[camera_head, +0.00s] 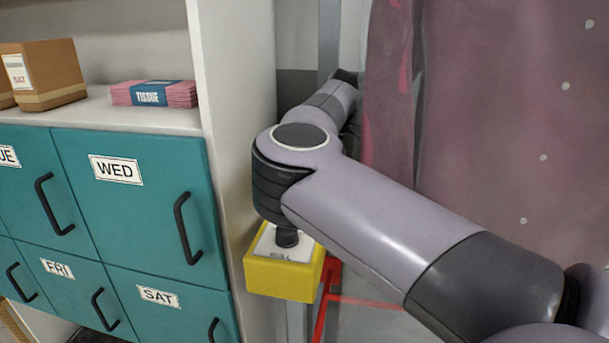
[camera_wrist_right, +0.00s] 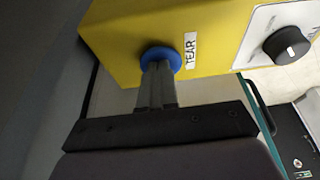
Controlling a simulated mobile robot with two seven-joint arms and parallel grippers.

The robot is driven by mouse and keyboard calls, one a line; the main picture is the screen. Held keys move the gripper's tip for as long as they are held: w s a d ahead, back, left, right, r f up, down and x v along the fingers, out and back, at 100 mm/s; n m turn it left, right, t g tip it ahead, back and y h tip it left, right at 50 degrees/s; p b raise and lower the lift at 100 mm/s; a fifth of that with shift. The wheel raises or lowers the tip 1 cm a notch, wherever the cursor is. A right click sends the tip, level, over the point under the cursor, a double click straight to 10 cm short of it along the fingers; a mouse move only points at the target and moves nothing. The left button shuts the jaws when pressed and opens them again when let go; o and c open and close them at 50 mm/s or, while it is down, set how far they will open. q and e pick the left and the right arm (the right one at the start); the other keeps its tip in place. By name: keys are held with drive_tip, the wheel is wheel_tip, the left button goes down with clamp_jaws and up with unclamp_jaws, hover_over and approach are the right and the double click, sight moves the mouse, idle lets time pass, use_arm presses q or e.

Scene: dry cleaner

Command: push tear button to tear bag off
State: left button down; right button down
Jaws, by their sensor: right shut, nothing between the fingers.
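The yellow control box (camera_head: 285,277) is mounted low beside the white shelf unit in the head view, partly hidden by my right arm. In the right wrist view the yellow box (camera_wrist_right: 130,30) fills the top, with a blue round button (camera_wrist_right: 160,58) beside a white "TEAR" label (camera_wrist_right: 190,50). My right gripper (camera_wrist_right: 158,75) is shut and empty, its fingertips at the blue button and seemingly touching it. A black knob (camera_wrist_right: 286,45) sits on a white panel of the box. A purple-grey sheet (camera_head: 500,110), perhaps the bag, hangs at the right. My left gripper is not in view.
Teal drawers (camera_head: 140,190) with black handles and day labels stand at the left. A tissue pack (camera_head: 154,93) and a cardboard box (camera_head: 42,74) lie on the shelf above.

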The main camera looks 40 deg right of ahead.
drive_tip(key=shift+a+f, duration=0.1)
drive_tip(key=shift+f, duration=0.25)
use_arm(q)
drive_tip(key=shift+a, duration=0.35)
use_arm(e)
drive_tip(key=shift+s, duration=0.1)
drive_tip(key=shift+f, duration=0.15)
